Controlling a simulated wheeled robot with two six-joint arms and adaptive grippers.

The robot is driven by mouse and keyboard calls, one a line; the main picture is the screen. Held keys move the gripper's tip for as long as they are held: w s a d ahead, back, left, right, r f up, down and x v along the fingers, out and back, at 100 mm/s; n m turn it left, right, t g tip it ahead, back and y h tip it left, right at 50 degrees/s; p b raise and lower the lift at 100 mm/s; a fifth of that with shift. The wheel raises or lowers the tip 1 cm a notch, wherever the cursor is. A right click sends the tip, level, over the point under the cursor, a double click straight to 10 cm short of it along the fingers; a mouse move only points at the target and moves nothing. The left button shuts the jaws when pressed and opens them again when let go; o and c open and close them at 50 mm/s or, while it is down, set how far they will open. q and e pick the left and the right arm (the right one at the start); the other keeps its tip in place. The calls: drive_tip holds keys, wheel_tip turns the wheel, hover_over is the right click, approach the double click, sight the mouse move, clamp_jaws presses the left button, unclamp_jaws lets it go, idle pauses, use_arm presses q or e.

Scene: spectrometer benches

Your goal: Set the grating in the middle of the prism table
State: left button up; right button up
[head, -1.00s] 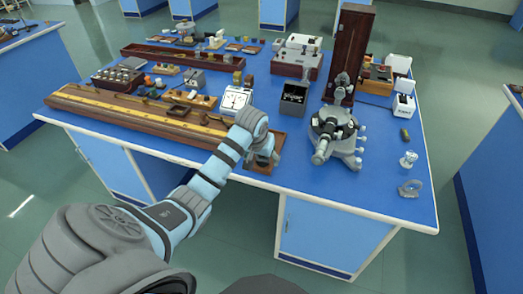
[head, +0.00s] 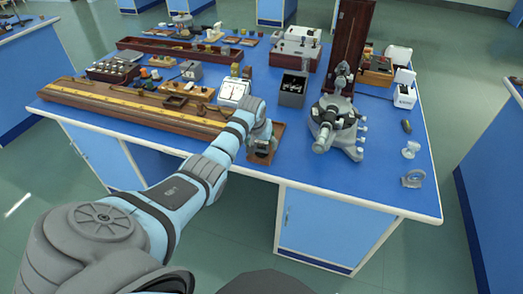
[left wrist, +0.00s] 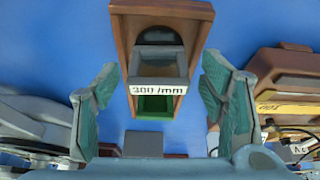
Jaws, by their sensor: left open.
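The grating (left wrist: 158,66) is a small grey frame with a white label reading "300 /mm". It stands in a wooden tray (left wrist: 197,12) with a green lining. My left gripper (left wrist: 164,105) is open, with one teal pad on each side of the grating and a gap to both. In the head view my left gripper (head: 262,145) is low over the tray (head: 279,130) near the bench's front edge, and it mostly hides the grating. The spectrometer (head: 350,138), whose middle holds the prism table, stands to the right. The prism table's top is hard to make out. My right gripper is out of view.
A long wooden rail (head: 130,113) lies left of my arm. A white-faced meter (head: 233,91) and a dark box (head: 292,90) stand behind the tray. A tall wooden case (head: 352,45) rises behind the spectrometer. Bare blue bench lies between tray and spectrometer.

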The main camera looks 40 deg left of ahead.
use_arm(q)
drive_tip(key=shift+r, duration=0.15)
drive_tip(key=c, duration=1.4)
